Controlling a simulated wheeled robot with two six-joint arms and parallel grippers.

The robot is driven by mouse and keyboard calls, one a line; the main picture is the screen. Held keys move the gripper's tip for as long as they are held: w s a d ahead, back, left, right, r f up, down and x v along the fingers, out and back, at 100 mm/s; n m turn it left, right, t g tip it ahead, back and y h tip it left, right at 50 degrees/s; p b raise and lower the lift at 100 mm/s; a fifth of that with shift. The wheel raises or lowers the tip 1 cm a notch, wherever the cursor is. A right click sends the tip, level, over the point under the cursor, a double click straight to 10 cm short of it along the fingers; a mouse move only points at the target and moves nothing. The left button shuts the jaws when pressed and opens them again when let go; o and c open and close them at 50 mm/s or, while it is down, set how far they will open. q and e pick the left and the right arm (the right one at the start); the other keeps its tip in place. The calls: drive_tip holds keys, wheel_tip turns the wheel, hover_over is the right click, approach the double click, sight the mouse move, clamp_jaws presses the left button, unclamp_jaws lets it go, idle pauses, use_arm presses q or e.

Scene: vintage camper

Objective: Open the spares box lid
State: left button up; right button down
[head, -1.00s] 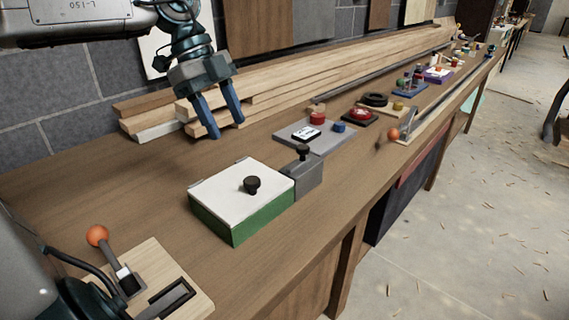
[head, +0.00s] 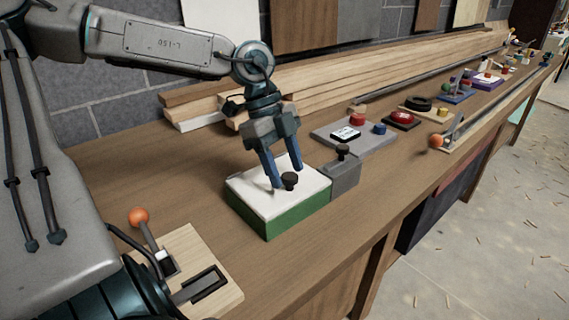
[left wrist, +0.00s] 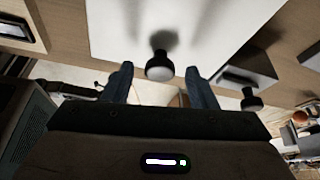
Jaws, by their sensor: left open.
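The spares box (head: 290,218) is green with a flat white lid (head: 254,192) and sits on the wooden bench. The lid is shut and has a black knob (head: 290,180) on top. My left gripper (head: 284,178) is open, its two blue fingers pointing down over the lid at the knob. In the left wrist view the knob (left wrist: 160,68) lies between the lines of the two fingers (left wrist: 160,82), with a gap on each side. The white lid (left wrist: 110,30) fills the top middle there. My right gripper is not in view.
A grey block with a black knob (head: 342,168) stands right against the box. A grey panel with a red button (head: 357,120) lies behind it. A wooden board with an orange-knobbed lever (head: 139,216) is at front left. Planks (head: 330,85) line the wall.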

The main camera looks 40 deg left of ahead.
use_arm(q)
drive_tip(key=shift+c, duration=0.4)
clamp_jaws()
drive_tip(key=shift+r, duration=0.1)
